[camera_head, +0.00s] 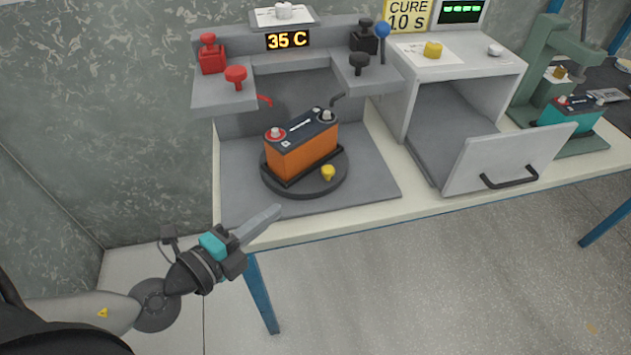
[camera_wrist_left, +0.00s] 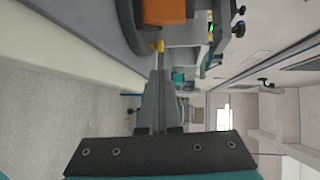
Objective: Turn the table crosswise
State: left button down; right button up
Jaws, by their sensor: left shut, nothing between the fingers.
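The round dark turntable (camera_head: 311,190) sits on a grey base plate at the front of the bench. An orange battery (camera_head: 303,155) with a dark top stands on it, set diagonally, with a red-ringed terminal at its left end and a grey one at its right. A yellow knob (camera_head: 328,172) stands on the turntable's front right rim; it also shows in the left wrist view (camera_wrist_left: 158,46). My left gripper (camera_head: 277,209) is shut and empty, in front of the bench's front edge, pointing toward the turntable and apart from the knob. My right gripper is not in view.
Behind the turntable is a grey station with red knobs (camera_head: 235,76), black knobs and a 35 C display (camera_head: 288,40). To the right, a grey oven box has its door (camera_head: 508,158) hanging open over the bench. A teal battery (camera_head: 571,114) stands under a green press.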

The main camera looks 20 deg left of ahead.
pick_arm(q)
jog(key=p, duration=0.2)
send_near(325, 174)
jog(key=x, duration=0.4)
jog(key=shift+w, duration=0.4)
jog(key=shift+x, duration=1.05)
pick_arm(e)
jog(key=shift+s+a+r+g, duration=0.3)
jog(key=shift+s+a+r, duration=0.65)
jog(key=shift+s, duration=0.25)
pick_arm(q)
jog(key=shift+f, duration=0.15)
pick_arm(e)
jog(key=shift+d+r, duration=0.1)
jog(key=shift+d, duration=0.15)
